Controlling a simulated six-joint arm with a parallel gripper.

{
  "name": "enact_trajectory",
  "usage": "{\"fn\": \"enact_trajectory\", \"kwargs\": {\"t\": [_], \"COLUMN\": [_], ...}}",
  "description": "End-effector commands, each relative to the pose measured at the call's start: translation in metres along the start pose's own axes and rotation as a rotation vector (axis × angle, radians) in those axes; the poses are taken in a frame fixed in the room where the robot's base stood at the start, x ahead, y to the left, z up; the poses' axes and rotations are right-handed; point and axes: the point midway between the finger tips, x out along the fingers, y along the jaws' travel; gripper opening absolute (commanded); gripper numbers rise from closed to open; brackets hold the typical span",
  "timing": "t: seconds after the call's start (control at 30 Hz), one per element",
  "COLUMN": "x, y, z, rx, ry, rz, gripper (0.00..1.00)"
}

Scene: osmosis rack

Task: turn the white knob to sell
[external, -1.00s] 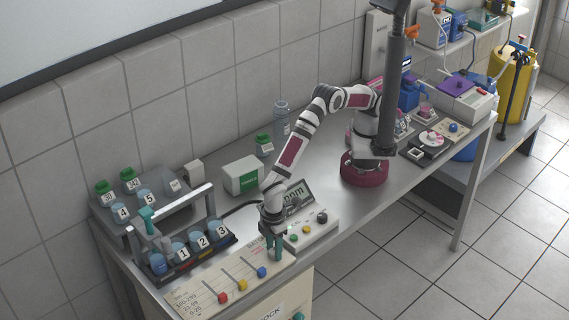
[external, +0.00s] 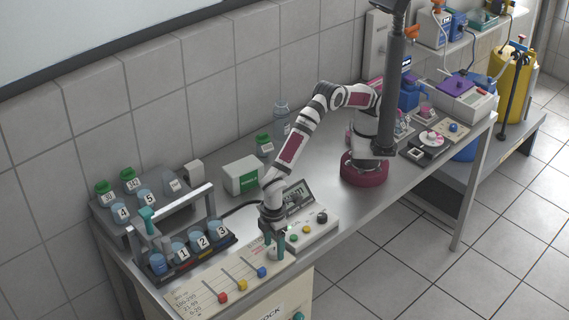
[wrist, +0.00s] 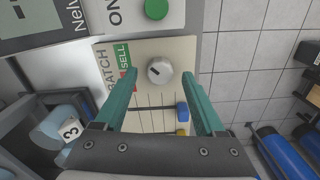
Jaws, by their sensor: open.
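The white knob (wrist: 159,72) sits on the beige panel (wrist: 180,49), beside a green and red label strip (wrist: 124,62) with SELL on the green part and BATCH lettering next to it. The knob's dark mark points to the upper left in the wrist view. My gripper (wrist: 157,77) is open, with one teal finger on each side of the knob and a gap visible on both sides. In the external view my gripper (external: 274,248) is above the panel around the knob, which is small and partly hidden there.
Red, yellow and blue sliders (external: 243,285) lie along the panel. A box with a green ON button (wrist: 156,9) and a black knob (external: 322,217) adjoins it. A rack of numbered jars (external: 201,241) stands to the left. The table's front edge is close.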

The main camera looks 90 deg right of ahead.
Motion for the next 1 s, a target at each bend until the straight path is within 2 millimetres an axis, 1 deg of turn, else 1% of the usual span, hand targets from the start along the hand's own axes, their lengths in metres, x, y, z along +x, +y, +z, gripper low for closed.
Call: {"fn": "enact_trajectory", "kwargs": {"t": [0.03, 0.07, 0.3, 0.4, 0.5, 0.63, 1.0], "x": [-0.012, -0.019, -0.096, -0.120, -0.136, -0.145, -0.145], "y": [0.000, 0.000, 0.000, 0.000, 0.000, 0.000, 0.000], "z": [-0.001, -0.001, -0.001, 0.000, 0.000, 0.000, 0.000], "rx": [0.000, 0.000, 0.002, 0.002, 0.000, 0.001, 0.001], "ry": [0.004, 0.005, 0.005, 0.004, 0.003, 0.001, 0.001], "rz": [-0.002, -0.002, -0.003, -0.002, -0.001, -0.001, -0.001], "gripper": [0.72, 0.72, 0.72, 0.72, 0.72, 0.72, 0.72]}}
